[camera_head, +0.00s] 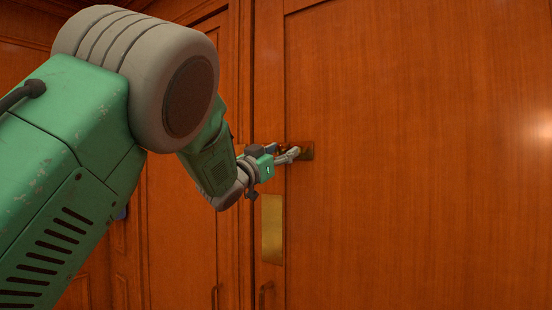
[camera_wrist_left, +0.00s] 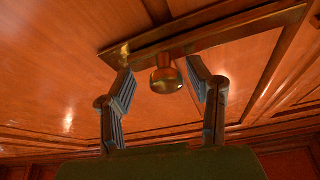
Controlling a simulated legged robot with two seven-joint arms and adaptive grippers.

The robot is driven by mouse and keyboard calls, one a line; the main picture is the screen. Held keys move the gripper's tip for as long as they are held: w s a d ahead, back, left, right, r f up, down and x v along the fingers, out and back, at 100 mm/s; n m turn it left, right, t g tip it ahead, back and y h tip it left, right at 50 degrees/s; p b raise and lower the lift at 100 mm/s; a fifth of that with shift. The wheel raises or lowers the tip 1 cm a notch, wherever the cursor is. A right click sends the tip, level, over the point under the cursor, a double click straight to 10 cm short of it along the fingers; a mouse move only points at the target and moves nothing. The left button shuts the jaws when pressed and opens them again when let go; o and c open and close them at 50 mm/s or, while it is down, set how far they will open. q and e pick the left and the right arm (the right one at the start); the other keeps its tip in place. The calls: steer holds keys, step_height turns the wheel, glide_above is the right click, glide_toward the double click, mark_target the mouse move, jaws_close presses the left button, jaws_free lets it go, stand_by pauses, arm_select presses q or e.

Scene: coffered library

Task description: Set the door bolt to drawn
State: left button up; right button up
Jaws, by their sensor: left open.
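The door bolt shows in the left wrist view as a brass knob (camera_wrist_left: 165,77) on a long brass plate (camera_wrist_left: 210,34) fixed to the wooden door. In the head view the bolt's plate (camera_head: 307,151) is small and partly hidden behind my gripper. My left gripper (camera_head: 296,153) is at the plate. In the left wrist view the left gripper (camera_wrist_left: 167,85) is open, with one finger on each side of the knob and visible gaps between. Whether the bolt is drawn or shot cannot be told. My right gripper is not in view.
The wooden door (camera_head: 420,160) fills the right of the head view. A brass push plate (camera_head: 272,229) and a dark pull handle (camera_head: 266,296) sit below the bolt near the door's edge. Panelled wood (camera_head: 180,220) stands to the left, behind my arm.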

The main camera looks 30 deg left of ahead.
arm_select(q)
steer(key=v, duration=1.1)
steer(key=shift+s+f, duration=0.25)
steer(key=shift+a, duration=0.15)
